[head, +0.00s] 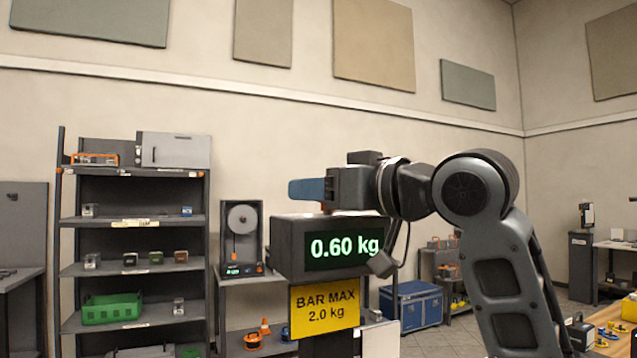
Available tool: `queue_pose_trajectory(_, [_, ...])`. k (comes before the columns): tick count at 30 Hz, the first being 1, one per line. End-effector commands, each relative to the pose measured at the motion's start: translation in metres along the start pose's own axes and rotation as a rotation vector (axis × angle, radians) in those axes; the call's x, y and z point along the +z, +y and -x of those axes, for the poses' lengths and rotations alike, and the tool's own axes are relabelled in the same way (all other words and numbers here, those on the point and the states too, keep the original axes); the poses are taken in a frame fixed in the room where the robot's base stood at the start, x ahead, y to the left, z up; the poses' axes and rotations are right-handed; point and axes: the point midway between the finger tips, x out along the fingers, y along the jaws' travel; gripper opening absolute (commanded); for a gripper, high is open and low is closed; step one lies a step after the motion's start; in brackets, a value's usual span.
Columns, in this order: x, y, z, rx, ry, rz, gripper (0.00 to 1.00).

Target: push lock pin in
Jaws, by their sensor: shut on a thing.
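My gripper (307,191) is at mid-picture, above a dark readout box (290,245) showing 0.60 kg. It points left, and a blue piece shows at its tip; I cannot tell whether this is a finger or a held part. A small orange bit (322,208) shows just under the tip. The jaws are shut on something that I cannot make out. I cannot pick out the lock pin in this view. The box stands in front of the lower side of the gripper, and touching or apart is unclear.
A yellow "BAR MAX 2.0 kg" sign (324,307) hangs under the readout box. A dark shelf rack (135,222) with a green bin (111,310) stands at left. A blue case (413,306) is behind my arm. A wooden table (612,343) is at the lower right.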

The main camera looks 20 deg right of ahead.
Motion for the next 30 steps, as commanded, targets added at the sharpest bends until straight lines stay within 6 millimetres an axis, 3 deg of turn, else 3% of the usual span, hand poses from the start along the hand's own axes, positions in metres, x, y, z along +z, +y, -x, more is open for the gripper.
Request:
queue_pose_trajectory(8, [0.007,0.000,0.000,-0.001,-0.010,-0.002,0.00])
queue_pose_trajectory(9, [0.007,0.000,0.000,-0.001,-0.010,-0.002,0.48])
queue_pose_trajectory(15, [0.006,0.000,0.000,-0.001,-0.007,-0.001,0.67])
queue_pose_trajectory(24, [0.005,0.000,0.003,0.000,-0.004,-0.001,0.67])
queue_pose_trajectory(30, [0.006,0.001,0.029,0.002,-0.002,0.000,0.67])
